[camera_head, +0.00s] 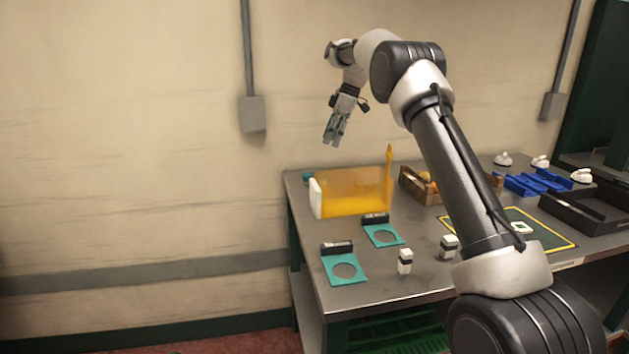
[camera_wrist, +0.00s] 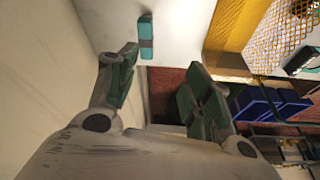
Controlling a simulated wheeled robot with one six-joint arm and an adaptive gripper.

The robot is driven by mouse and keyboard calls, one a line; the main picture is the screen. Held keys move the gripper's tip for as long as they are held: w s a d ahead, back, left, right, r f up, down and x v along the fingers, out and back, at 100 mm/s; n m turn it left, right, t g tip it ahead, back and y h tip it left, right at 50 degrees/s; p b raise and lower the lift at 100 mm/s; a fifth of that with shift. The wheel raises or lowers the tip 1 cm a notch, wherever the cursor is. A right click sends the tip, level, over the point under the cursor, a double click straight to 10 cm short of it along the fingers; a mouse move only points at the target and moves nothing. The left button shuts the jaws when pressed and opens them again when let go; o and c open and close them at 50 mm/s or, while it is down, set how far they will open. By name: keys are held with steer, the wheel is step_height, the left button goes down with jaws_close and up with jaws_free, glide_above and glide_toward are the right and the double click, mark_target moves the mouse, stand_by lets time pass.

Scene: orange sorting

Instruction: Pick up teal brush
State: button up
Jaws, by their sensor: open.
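A small teal item that looks like the brush (camera_head: 307,177) lies at the table's far left corner. It is mostly hidden behind the white end of a yellow translucent divider in the head view. In the wrist view the teal brush (camera_wrist: 146,28) shows near the top, with a dark band across it. My gripper (camera_head: 333,140) is open and empty, raised well above the back of the table and pointing down. In the wrist view my gripper (camera_wrist: 160,85) has its fingers apart, with the brush beyond them and not touched.
The yellow divider (camera_head: 355,190) stands close to the brush, and its yellow mesh (camera_wrist: 238,25) shows at the right of the wrist view. A wooden crate (camera_head: 412,187), blue trays (camera_head: 530,182) and teal holders (camera_head: 344,268) are on the table (camera_head: 375,290). The wall is close behind.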

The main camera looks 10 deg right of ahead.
mark_target(316, 173)
steer(key=w+f+n, duration=0.1)
steer(key=f, duration=0.1)
steer(key=w+a+f+n, duration=0.1)
steer(key=f, duration=0.2)
steer(key=w+a+f, duration=0.1)
steer(key=w+f, duration=0.1)
steer(key=f, duration=0.1)
steer(key=shift+w+f+n+g, duration=0.1)
steer(key=shift+f+n+g, duration=0.2)
steer(key=shift+n, duration=0.1)
steer(key=shift+y, duration=0.3)
steer(key=x, duration=0.7)
steer(key=shift+s+a+f, duration=0.2)
jaws_close()
